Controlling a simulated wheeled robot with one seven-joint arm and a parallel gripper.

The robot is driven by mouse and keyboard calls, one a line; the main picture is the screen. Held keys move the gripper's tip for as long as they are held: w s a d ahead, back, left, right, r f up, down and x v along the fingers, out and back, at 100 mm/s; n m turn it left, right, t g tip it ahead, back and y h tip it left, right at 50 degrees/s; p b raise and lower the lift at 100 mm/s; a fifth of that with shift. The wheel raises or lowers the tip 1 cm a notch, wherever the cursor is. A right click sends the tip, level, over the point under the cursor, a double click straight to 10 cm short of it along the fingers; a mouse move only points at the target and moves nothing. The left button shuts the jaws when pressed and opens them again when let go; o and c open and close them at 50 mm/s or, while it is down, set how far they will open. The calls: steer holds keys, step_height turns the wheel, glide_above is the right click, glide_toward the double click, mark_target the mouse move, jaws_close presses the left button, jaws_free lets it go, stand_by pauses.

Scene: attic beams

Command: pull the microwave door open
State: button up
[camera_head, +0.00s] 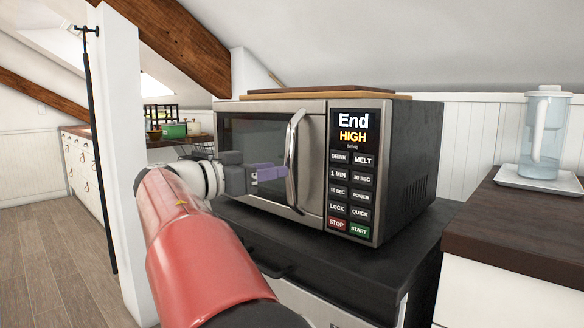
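The microwave (405,160) is silver and black and stands on a dark top. Its door (310,165) has a dark window and looks shut, in line with the control panel. The curved silver handle (297,125) runs upright along the door's right side. My gripper (283,172), with purple fingers, is in front of the door at the handle's middle height. Its fingertips reach the left side of the handle in the picture. I cannot tell whether they touch it, and the gap between the fingers is not clear.
Wooden boards (310,95) lie on top of the microwave. A water pitcher (545,130) stands on a tray on the dark counter (490,210) at right. A white post (118,130) stands at left. A green pot (174,131) is on a far counter. The floor at left is clear.

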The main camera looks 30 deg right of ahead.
mark_target(289, 164)
steer(key=d, duration=0.5)
steer(key=shift+w+p, duration=0.35)
steer(key=shift+w, duration=0.05)
jaws_close()
